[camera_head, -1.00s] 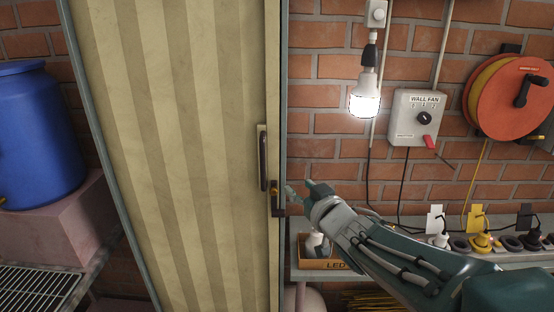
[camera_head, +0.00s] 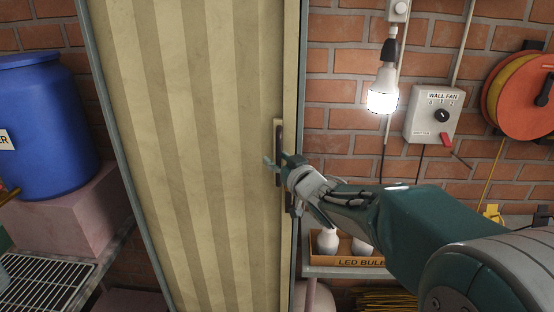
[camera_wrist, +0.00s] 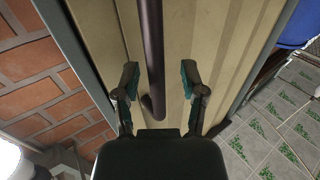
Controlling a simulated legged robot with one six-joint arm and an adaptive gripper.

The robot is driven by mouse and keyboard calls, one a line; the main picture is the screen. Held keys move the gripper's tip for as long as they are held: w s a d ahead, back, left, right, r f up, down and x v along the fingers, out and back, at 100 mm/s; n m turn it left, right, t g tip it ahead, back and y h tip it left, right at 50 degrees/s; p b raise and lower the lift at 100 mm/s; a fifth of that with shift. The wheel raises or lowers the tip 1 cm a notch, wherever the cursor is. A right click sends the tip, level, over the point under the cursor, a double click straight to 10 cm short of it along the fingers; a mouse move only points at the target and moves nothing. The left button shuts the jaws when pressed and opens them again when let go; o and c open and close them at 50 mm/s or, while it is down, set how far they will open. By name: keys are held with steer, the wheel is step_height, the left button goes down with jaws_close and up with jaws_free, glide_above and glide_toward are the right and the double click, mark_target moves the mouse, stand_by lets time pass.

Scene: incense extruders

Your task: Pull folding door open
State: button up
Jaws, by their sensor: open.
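The folding door (camera_head: 190,120) is a cream panel with vertical stripes, standing shut in its grey frame in the head view. Its dark vertical bar handle (camera_head: 279,140) is on a pale plate near the right edge. My gripper (camera_head: 278,165) is at the lower part of the handle and hides some of it. In the wrist view, the handle (camera_wrist: 152,60) runs between the two open fingers of my gripper (camera_wrist: 160,80), apart from both, nearer the left one. The door face (camera_wrist: 195,45) lies behind it. The latch below the handle is mostly hidden by my gripper.
Right of the door is a brick wall with a lit bulb (camera_head: 383,95), a wall fan switch box (camera_head: 433,115) and an orange reel (camera_head: 520,95). A box of LED bulbs (camera_head: 350,262) sits below my arm. A blue barrel (camera_head: 40,125) stands at left.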

steer(key=shift+w+a, duration=0.1)
steer(key=shift+w, duration=0.05)
steer(key=shift+d, duration=0.2)
steer(key=shift+c, duration=0.6)
jaws_close()
steer(key=shift+a, duration=0.1)
